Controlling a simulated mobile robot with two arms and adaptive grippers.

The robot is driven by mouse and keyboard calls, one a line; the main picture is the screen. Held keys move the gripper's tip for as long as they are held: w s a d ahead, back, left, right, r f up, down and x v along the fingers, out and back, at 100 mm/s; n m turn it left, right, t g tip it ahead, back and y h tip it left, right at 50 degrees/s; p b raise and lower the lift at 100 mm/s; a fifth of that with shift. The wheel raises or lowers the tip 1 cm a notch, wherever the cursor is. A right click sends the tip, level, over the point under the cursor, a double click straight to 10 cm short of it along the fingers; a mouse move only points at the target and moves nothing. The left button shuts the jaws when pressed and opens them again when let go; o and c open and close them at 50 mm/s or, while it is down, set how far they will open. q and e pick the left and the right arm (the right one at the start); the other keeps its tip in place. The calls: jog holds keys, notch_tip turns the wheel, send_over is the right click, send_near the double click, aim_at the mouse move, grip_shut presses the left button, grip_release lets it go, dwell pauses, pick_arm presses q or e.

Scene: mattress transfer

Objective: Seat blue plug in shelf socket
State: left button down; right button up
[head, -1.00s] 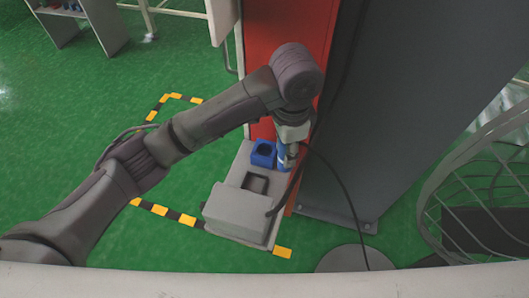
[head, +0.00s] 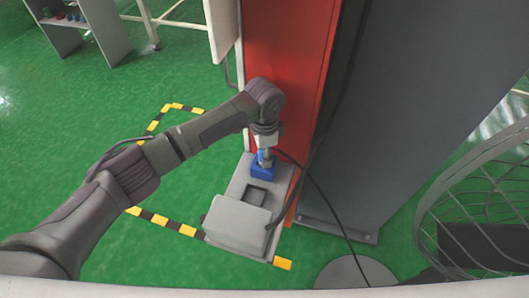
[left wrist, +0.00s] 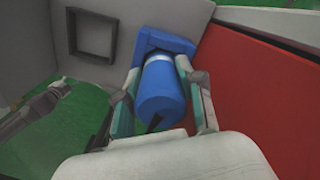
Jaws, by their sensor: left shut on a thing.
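The blue plug (left wrist: 162,95), a cylinder with a pale band, is between the two fingers of my left gripper (left wrist: 164,78). In the head view my left gripper (head: 266,155) is shut on it, pointing down over the blue socket (head: 263,173). In the left wrist view the socket (left wrist: 160,42) shows as a blue block just beyond the plug's far end. The plug is lined up with it and meets or nearly meets it. The socket's opening is hidden, so I cannot tell how deep the plug sits. My right gripper is not in view.
The grey shelf (head: 231,190) carries the socket, a square opening and a grey box (head: 237,222). A red panel (head: 287,60) rises close behind. A dark cable (head: 325,195) hangs at the right. Green floor (head: 110,110) lies open to the left.

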pick_arm(q)
jog(key=shift+f, duration=0.15)
jog(key=c, duration=0.7)
grip_release()
notch_tip(320, 180, up, 8)
jog(key=shift+f+b, duration=0.1)
jog(key=shift+b, duration=0.2)
jog(key=shift+s+f, duration=0.1)
